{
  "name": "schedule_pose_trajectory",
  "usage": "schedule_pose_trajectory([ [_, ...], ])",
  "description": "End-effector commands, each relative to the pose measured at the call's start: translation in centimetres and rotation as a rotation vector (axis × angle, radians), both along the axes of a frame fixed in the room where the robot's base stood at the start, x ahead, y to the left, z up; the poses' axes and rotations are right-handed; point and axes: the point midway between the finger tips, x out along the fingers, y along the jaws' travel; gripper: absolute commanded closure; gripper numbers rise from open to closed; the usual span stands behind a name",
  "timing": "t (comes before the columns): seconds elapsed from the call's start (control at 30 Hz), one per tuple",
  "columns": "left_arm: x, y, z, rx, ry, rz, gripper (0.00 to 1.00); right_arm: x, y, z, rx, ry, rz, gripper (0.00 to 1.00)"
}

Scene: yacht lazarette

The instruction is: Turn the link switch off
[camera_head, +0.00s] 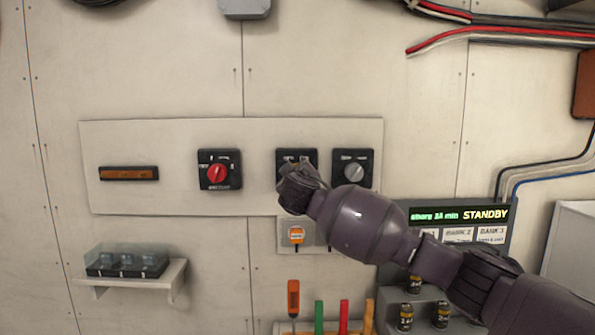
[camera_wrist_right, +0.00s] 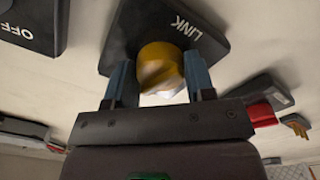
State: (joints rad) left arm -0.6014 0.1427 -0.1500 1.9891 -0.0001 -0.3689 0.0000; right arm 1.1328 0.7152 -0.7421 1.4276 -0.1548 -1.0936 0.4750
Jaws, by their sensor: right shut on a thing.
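The link switch (camera_head: 297,155) is a black square plate on the pale wall panel, second from the right in the row. My right gripper (camera_head: 298,173) is in front of it and hides most of its face. In the right wrist view, the plate marked LINK (camera_wrist_right: 208,36) carries a yellow round knob (camera_wrist_right: 158,62). The blue-grey fingers of the right gripper (camera_wrist_right: 157,84) are shut on the knob, one on each side. The knob's exact setting is hard to read. My left gripper is not in view.
A switch with a red knob (camera_head: 217,173) is to the left, and one with a grey knob (camera_head: 353,171) is close on the right. Below are a shelf (camera_head: 178,270), a STANDBY display (camera_head: 460,215) and several coloured handles.

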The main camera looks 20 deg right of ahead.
Motion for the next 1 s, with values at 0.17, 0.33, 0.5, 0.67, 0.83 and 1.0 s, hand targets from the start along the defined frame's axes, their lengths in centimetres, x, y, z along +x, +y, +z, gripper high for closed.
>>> schedule_pose_trajectory([
  [0.17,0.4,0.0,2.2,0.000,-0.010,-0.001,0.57,0.0,0.0,0.2,-0.157,0.048,0.000,0.74],
  [0.33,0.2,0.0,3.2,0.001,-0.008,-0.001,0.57,0.0,0.0,0.2,-0.314,0.093,0.001,0.74],
  [0.5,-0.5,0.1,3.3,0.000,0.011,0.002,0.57,0.0,0.0,0.2,-0.463,0.136,0.002,0.74],
  [0.67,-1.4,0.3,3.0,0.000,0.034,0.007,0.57,0.0,0.0,0.1,-0.586,0.170,0.002,0.74],
  [0.83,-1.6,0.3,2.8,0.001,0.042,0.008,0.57,0.0,0.0,0.1,-0.689,0.199,0.002,0.74],
  [1.0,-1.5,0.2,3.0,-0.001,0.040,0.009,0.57,0.0,0.0,0.1,-0.757,0.219,0.002,0.74],
])
